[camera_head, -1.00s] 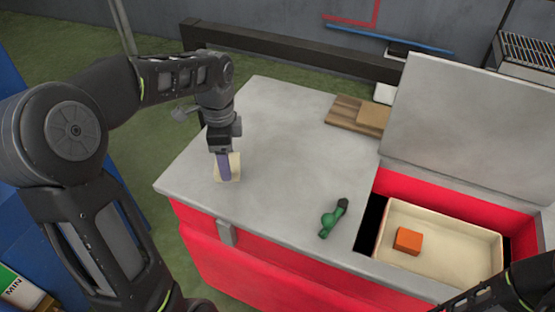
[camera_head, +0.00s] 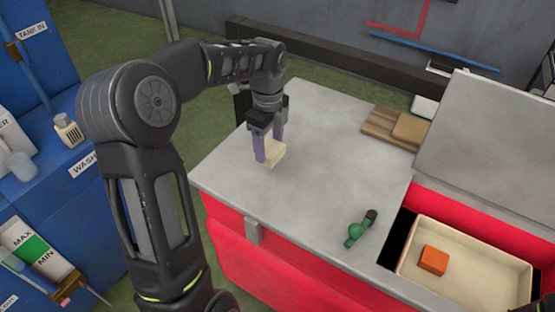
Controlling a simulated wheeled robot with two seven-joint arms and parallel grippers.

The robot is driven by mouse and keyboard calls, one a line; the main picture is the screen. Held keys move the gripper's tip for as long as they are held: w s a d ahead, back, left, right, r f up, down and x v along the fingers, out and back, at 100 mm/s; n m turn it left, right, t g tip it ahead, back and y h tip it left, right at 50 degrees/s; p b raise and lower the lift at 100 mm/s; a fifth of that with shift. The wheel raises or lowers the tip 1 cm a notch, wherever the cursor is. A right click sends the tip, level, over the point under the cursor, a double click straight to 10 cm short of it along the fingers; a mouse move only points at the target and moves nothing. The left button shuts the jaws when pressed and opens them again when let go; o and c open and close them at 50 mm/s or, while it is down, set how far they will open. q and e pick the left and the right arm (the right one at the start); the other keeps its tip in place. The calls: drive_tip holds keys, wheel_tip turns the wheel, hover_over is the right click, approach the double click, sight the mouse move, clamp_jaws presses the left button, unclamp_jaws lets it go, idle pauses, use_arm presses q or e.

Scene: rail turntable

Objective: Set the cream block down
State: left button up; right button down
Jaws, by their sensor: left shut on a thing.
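The cream block (camera_head: 271,155) is between the purple fingers of my left gripper (camera_head: 268,148), which is shut on it. The fingers point down over the left part of the grey worktop (camera_head: 310,185). One finger hides part of the block. The block is at or just above the worktop; I cannot tell whether it touches.
A green tool-like object (camera_head: 360,229) lies on the worktop near its front edge. An orange block (camera_head: 433,260) is in a cream tray (camera_head: 480,293) in the red cabinet's open bay. Wooden boards (camera_head: 395,127) lie at the back. The worktop's middle is clear.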

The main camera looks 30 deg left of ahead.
sight(269, 148)
use_arm(q)
drive_tip(key=shift+f, duration=0.35)
drive_tip(key=shift+f, duration=2.5)
drive_tip(key=shift+f, duration=0.1)
drive_tip(key=shift+f, duration=0.1)
drive_tip(key=o, duration=1.4)
wheel_tip(269, 148, up, 12)
drive_tip(key=shift+r, duration=0.2)
